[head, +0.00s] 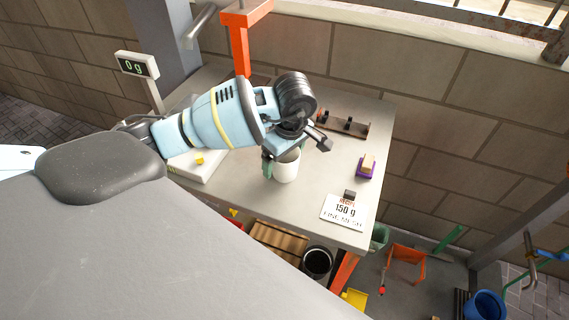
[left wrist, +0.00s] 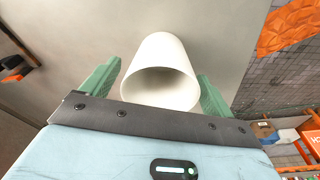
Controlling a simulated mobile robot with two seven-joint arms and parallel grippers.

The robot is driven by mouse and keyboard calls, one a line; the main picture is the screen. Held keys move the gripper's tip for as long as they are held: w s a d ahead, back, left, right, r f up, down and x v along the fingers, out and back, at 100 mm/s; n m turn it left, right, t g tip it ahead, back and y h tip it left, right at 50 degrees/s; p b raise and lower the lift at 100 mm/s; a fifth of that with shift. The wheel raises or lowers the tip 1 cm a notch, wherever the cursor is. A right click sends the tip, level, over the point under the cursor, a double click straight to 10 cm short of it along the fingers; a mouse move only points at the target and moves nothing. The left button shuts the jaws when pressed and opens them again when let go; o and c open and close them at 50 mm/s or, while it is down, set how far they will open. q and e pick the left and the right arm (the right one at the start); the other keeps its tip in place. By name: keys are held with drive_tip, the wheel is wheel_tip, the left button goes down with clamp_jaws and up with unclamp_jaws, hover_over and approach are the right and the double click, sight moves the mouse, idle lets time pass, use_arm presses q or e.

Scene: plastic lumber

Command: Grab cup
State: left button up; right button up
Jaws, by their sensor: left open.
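A white cup (head: 287,170) stands on the light grey table near its front edge. It also shows in the left wrist view (left wrist: 160,60), with its open mouth facing the camera. My left gripper (head: 281,163) is over the cup. In the left wrist view its two green fingers (left wrist: 158,82) are apart, one on each side of the cup, with a narrow gap visible at each side. The arm hides part of the cup's top in the head view. My right gripper is in neither view.
A wooden rack (head: 342,123) stands farther back.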

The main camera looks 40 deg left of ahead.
use_arm(q)
drive_tip(key=c, duration=1)
drive_tip(key=shift+c, duration=0.2)
drive_tip(key=shift+r, duration=0.1)
drive_tip(key=shift+r, duration=0.45)
wheel_tip(320, 180, up, 2)
drive_tip(key=shift+r, duration=0.1)
drive_tip(key=shift+s+d+r, duration=0.15)
drive_tip(key=shift+s+d, duration=0.25)
drive_tip(key=shift+s, duration=0.05)
drive_tip(key=s+d+r, duration=0.1)
drive_tip(key=s+d, duration=0.8)
drive_tip(key=s, duration=0.2)
drive_tip(key=shift+s+r, duration=0.2)
drive_tip(key=shift+s, duration=0.2)
